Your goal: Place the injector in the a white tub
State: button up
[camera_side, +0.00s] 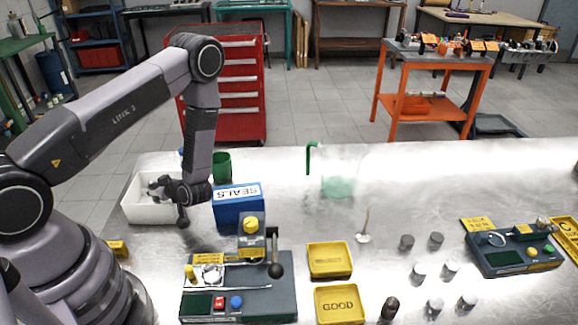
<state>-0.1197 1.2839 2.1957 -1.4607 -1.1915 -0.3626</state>
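The white tub (133,211) stands at the left of the metal bench, beside my arm. My gripper (160,187) is at the tub, over its right part, and overlaps its opening in this view. The fingers are small and dark, so I cannot tell whether they are open or shut, or whether they hold anything. I cannot make out the injector for certain; the gripper hides part of the tub's inside.
A blue SEALS box (238,212) and a green cup (222,166) stand close right of my gripper. A test fixture (240,303) is in front, with yellow trays (330,261) beside it. A clear jug (341,170), several small cylinders and another device (515,248) are farther right.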

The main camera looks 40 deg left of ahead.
jog(key=o, duration=0.4)
